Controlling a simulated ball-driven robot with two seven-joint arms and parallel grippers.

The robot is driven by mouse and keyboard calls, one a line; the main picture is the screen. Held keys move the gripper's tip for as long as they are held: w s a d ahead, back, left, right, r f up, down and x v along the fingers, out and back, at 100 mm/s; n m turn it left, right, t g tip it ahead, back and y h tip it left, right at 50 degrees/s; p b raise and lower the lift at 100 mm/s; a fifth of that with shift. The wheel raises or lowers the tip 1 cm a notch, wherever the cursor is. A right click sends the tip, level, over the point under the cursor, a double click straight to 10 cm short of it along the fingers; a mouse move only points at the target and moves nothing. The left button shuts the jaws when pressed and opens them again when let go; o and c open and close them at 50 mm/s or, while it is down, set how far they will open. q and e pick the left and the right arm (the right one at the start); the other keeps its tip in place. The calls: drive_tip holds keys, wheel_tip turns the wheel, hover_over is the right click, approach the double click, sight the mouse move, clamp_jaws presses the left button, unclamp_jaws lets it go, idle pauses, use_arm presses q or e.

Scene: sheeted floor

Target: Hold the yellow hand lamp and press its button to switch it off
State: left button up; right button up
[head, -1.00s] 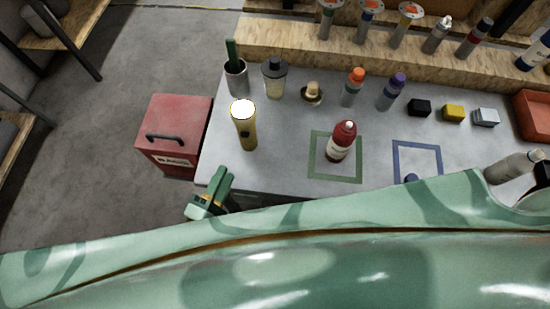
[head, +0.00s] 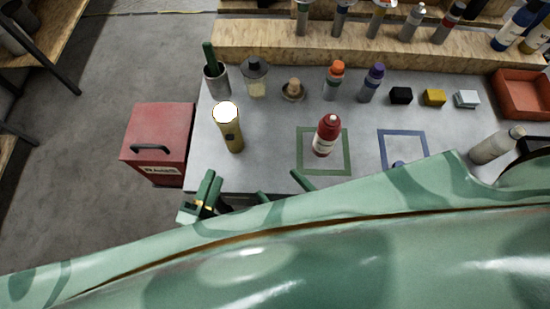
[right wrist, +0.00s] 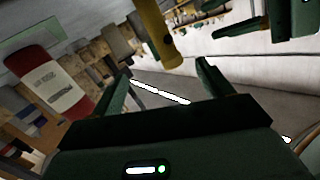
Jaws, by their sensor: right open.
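The yellow hand lamp (head: 233,140) stands at the left of the grey worktop, its head end glowing white. A small dark spot shows on its side; I cannot tell whether it is the button. The lamp's yellow body also shows at the top of the right wrist view (right wrist: 158,36). My left gripper (head: 211,180) is at the worktop's front edge, below the lamp and apart from it; its finger gap is unclear. My right gripper (head: 280,183) is open and empty at the front edge, right of the lamp and apart from it. Its fingers show in the right wrist view (right wrist: 163,77).
A red bottle (head: 326,136) stands in a green square outline, with a blue outline (head: 381,150) to its right. A cup (head: 216,82), a jar (head: 255,80) and several bottles stand behind. A red box (head: 160,130) is left of the worktop. Worktop between lamp and red bottle is clear.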

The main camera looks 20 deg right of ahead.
sight(218, 106)
drive_tip(key=w+a+r+n+y, duration=0.1)
drive_tip(key=w+r+n, duration=0.2)
drive_tip(key=w+r, duration=0.25)
drive_tip(key=shift+t, duration=0.4)
drive_tip(key=x, duration=1.5)
drive_tip(key=shift+w+a+r, duration=0.1)
drive_tip(key=shift+w+a, duration=0.1)
drive_tip(key=shift+a, duration=0.35)
drive_tip(key=c, duration=1.2)
use_arm(q)
clamp_jaws()
use_arm(e)
drive_tip(key=shift+o, duration=0.2)
